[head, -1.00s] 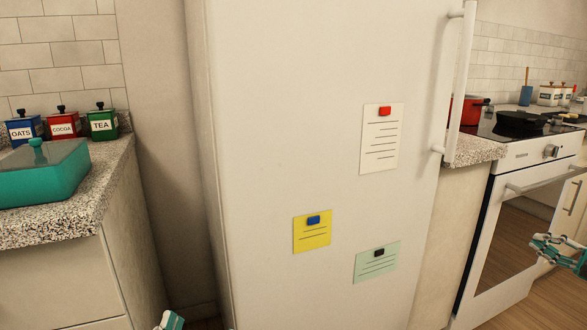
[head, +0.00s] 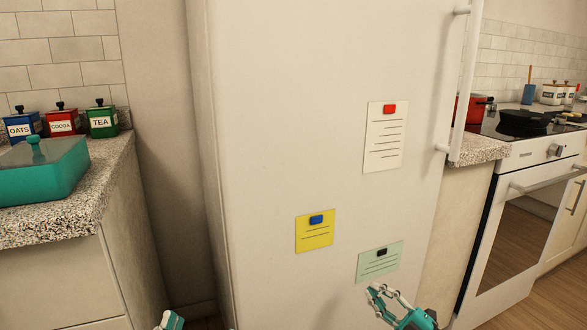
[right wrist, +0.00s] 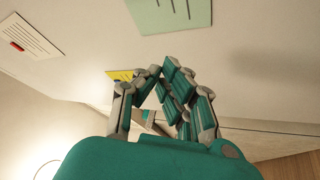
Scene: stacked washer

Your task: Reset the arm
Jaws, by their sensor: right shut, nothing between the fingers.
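My right gripper (head: 376,290) is teal and grey and shows low in the head view, in front of the white fridge door (head: 290,120), just below the pale green note (head: 380,262). It is shut and empty. In the right wrist view its fingers (right wrist: 158,72) close together, with the fridge surface behind them. A small teal and white part of my left gripper (head: 172,320) shows at the bottom edge of the head view; its fingers are too cut off to read.
A speckled counter (head: 110,175) with a teal dish (head: 45,180) and canisters stands left. The fridge handle (head: 466,90) sticks out at right. Beyond it are a counter and a white oven (head: 515,230). Yellow and white notes are on the fridge.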

